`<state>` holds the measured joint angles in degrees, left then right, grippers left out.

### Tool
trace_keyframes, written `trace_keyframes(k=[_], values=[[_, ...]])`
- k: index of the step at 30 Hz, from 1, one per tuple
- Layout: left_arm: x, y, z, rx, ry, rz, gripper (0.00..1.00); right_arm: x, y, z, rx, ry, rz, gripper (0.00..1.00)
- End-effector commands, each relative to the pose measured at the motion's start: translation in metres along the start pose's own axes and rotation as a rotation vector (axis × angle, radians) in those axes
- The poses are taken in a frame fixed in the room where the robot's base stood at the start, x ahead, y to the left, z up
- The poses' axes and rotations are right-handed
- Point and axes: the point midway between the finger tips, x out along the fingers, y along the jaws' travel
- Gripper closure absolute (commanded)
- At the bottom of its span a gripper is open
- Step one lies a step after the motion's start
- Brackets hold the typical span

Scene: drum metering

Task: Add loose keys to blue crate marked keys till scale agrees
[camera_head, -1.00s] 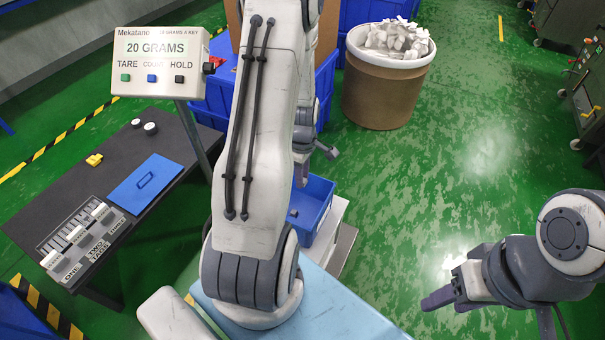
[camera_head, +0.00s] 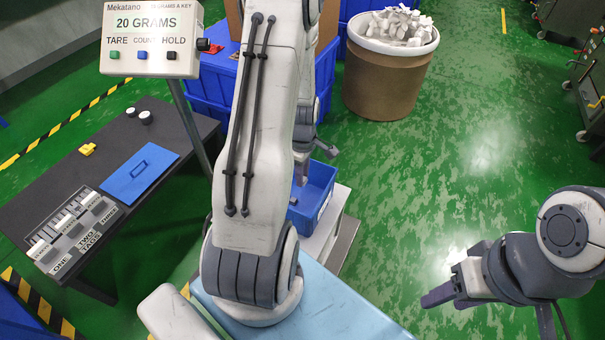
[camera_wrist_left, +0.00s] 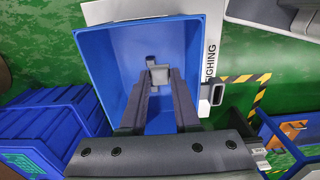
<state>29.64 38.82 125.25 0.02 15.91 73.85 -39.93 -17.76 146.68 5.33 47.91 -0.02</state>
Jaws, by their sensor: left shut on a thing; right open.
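The blue crate (camera_head: 322,203) stands on the scale's pale platform, partly behind my left arm; its inside fills much of the left wrist view (camera_wrist_left: 95,85). My left gripper (camera_wrist_left: 160,82) is over the crate opening, shut on a small grey key (camera_wrist_left: 160,74). I cannot tell how far it is above the crate floor. The scale display (camera_head: 152,38) reads 20 GRAMS, with a small grams-a-key line above. Loose whitish keys (camera_head: 400,24) are heaped in the brown drum (camera_head: 384,85). My right gripper (camera_head: 440,296) is open and empty, away over the floor at lower right.
A dark table (camera_head: 55,185) at left holds a blue lid-like panel (camera_head: 140,174), a yellow piece (camera_head: 87,149), two small round pieces and a tag board (camera_head: 70,230). Stacked blue bins (camera_head: 215,90) stand behind my left arm.

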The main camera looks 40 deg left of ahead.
Motion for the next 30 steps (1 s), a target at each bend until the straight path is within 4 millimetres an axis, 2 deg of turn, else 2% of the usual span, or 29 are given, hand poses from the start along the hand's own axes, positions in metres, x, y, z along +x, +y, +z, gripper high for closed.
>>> trace_keyframes(k=[8, 30], values=[[0.002, 0.000, 0.000, 0.000, 0.000, 0.000, 1.00, 0.002, 0.000, 0.000, 0.000, 0.000, 0.000, 0.50], [0.040, 0.000, 0.000, 0.000, 0.000, 0.000, 1.00, 0.027, 0.002, 0.002, 0.000, 0.000, 0.000, 0.50]])
